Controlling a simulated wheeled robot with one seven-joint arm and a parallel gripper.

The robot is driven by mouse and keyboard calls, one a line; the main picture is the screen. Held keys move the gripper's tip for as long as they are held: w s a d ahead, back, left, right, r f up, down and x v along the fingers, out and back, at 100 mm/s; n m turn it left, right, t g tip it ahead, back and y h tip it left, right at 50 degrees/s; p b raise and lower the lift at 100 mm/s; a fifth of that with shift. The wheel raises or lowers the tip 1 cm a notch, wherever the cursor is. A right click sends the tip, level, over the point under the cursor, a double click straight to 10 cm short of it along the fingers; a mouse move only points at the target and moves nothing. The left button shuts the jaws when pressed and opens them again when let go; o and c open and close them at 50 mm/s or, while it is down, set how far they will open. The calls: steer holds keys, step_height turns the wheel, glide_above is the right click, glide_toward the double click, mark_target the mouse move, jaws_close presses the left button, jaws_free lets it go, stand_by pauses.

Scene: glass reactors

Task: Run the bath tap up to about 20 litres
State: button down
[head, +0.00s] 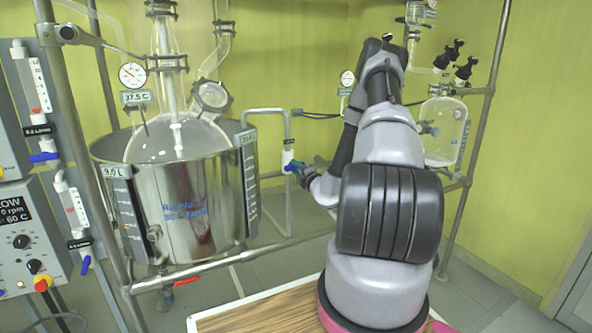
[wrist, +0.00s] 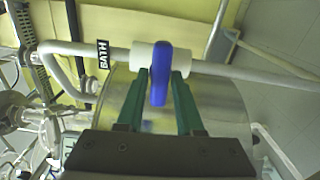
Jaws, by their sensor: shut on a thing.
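The bath tap is a white valve body with a blue lever (wrist: 158,76) on a grey pipe, beside a black "BATH" label (wrist: 103,54) in the wrist view. My gripper (wrist: 160,85) has its two green fingers on either side of the blue lever, shut on it. In the head view my gripper (head: 296,168) is at the tap, right of the steel bath (head: 190,225), and largely covers the lever. The glass reactor flask (head: 178,140) sits inside the bath.
A metal frame post (head: 80,140) and several flow valves with blue handles stand at the left. A red-handled drain valve (head: 186,282) is below the bath. A wooden tabletop (head: 260,316) lies in front. A smaller glass vessel (head: 445,130) is at the right.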

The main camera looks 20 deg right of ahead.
steer(key=shift+m, duration=0.5)
steer(key=c, duration=0.7)
jaws_free()
steer(key=shift+s, duration=0.1)
steer(key=s, duration=1)
steer(key=shift+s+d, duration=0.2)
steer(key=shift+s, duration=0.15)
